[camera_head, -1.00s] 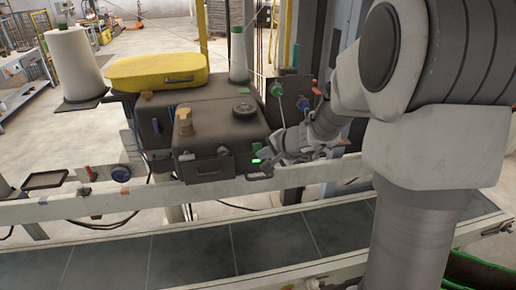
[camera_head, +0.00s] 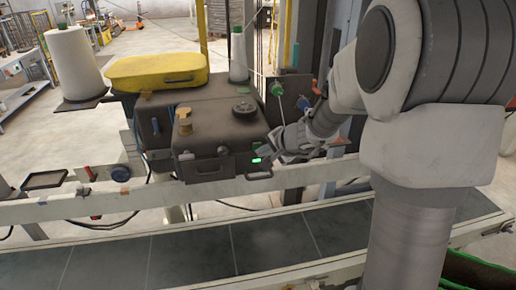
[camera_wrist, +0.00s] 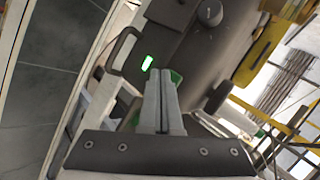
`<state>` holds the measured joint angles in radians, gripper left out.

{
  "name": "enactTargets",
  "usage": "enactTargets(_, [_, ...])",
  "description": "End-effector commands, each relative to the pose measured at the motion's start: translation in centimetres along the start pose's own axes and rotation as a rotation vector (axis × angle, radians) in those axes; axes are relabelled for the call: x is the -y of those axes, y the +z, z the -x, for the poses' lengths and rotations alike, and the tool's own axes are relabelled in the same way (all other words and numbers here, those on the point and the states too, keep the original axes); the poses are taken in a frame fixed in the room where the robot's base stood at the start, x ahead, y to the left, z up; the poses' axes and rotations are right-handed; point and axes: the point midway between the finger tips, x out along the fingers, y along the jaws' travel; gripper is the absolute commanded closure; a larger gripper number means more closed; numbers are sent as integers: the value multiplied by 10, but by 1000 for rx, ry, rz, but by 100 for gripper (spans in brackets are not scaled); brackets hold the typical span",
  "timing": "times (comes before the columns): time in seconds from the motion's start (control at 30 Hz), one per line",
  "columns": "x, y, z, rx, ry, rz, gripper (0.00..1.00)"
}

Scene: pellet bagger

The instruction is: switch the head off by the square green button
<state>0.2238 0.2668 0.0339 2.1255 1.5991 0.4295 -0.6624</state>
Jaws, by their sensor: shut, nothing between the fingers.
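The square green button (camera_head: 257,160) glows bright green on the right front of the dark machine head (camera_head: 215,140). It also shows lit in the wrist view (camera_wrist: 148,63), just beyond and left of my fingertips. My gripper (camera_head: 264,155) is shut and empty, with its tips close to the button. In the wrist view the closed fingers (camera_wrist: 161,72) point at the head's face. I cannot tell whether they touch it. Part of a green piece shows behind the fingers.
A conveyor belt (camera_head: 190,255) runs along the front below a pale rail (camera_head: 60,212). A black handle (camera_wrist: 122,48) is beside the button.

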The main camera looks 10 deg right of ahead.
Motion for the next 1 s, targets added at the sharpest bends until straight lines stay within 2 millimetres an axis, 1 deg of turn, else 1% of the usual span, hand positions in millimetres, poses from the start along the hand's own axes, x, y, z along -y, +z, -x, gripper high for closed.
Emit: enactTargets(1.0, [5,-5,-7,0,0,0,100])
